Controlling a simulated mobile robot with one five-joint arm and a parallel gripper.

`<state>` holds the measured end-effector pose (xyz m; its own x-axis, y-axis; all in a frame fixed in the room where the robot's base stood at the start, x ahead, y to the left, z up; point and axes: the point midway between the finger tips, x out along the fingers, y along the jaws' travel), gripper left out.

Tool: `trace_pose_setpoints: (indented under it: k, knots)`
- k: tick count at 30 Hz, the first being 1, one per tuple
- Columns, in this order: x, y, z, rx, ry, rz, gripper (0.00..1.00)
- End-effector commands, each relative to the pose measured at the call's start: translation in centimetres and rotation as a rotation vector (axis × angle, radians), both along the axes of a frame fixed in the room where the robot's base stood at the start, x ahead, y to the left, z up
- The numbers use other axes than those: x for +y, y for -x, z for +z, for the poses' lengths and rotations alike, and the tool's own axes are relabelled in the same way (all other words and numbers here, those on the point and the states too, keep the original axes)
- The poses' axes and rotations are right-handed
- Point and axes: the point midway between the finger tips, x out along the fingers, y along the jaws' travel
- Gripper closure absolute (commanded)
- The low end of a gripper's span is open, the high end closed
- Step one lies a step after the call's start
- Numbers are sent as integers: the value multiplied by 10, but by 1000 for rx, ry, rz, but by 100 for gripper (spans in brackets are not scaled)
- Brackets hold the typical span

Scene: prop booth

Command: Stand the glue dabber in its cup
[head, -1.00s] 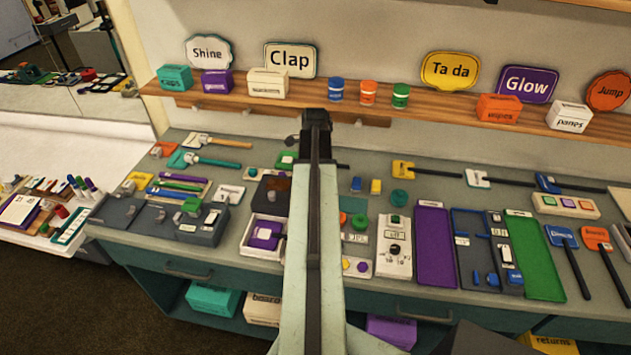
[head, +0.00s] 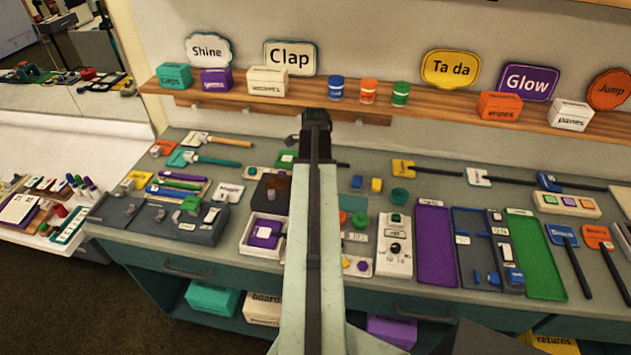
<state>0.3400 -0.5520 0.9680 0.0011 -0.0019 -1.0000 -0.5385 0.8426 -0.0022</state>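I cannot pick out the glue dabber with certainty; it may be behind my arm. A small round teal cup-like piece (head: 400,196) stands on the counter right of my arm, but I cannot tell if it is the dabber's cup. My arm rises through the middle of the head view and covers a strip of the counter. My gripper is hidden behind the arm, so its fingers and anything in them do not show.
The grey counter (head: 395,283) is crowded. Left of my arm are a grey tool block (head: 165,221) and a white tray (head: 246,245). Right are a white switch box (head: 394,243), a purple tray (head: 435,247) and a green tray (head: 537,255). A wooden shelf (head: 430,112) runs behind.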

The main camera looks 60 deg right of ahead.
Motion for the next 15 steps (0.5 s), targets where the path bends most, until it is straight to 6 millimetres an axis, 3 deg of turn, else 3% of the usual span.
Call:
trace_pose_setpoints:
  k: [5,6,9,15]
  knots:
    - [0,0,0,0,0,0,100]
    - [0,0,0,0,0,0,74]
    - [0,0,0,0,0,0,52]
    - [0,0,0,0,0,0,52]
